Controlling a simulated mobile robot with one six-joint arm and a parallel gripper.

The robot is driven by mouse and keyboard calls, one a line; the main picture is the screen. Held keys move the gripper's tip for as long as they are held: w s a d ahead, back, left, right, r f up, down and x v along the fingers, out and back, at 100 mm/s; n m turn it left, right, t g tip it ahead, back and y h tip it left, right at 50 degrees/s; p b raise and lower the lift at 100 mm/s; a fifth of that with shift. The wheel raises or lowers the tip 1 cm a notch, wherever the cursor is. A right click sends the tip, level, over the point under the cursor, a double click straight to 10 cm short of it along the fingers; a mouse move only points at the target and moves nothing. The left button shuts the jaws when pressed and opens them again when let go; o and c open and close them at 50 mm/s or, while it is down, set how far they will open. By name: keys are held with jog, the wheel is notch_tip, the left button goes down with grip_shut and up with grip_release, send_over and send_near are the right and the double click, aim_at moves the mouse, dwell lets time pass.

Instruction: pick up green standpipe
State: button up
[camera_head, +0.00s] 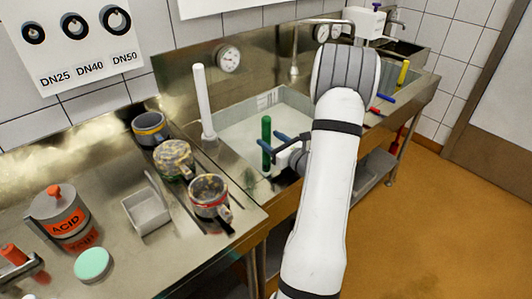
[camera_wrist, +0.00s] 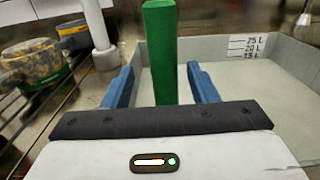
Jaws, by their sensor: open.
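The green standpipe (camera_head: 266,140) stands upright in the near left part of the grey sink basin (camera_head: 235,130). In the wrist view the green standpipe (camera_wrist: 162,55) rises between the two blue fingers. My gripper (camera_head: 273,145) is open, with one finger on each side of the pipe. In the wrist view my gripper (camera_wrist: 160,88) shows a gap between each finger and the pipe. The pipe's lower end is hidden behind the gripper body in the wrist view.
A white standpipe (camera_head: 203,100) stands at the basin's left edge. A yellow pipe (camera_head: 403,73) stands farther right.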

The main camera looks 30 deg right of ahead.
jog(key=w, duration=0.2)
jog(key=w+p, duration=0.1)
jog(key=w, duration=0.2)
jog(key=shift+w+a+r, duration=0.15)
jog(key=shift+w, duration=0.1)
grip_shut()
dwell(0.4)
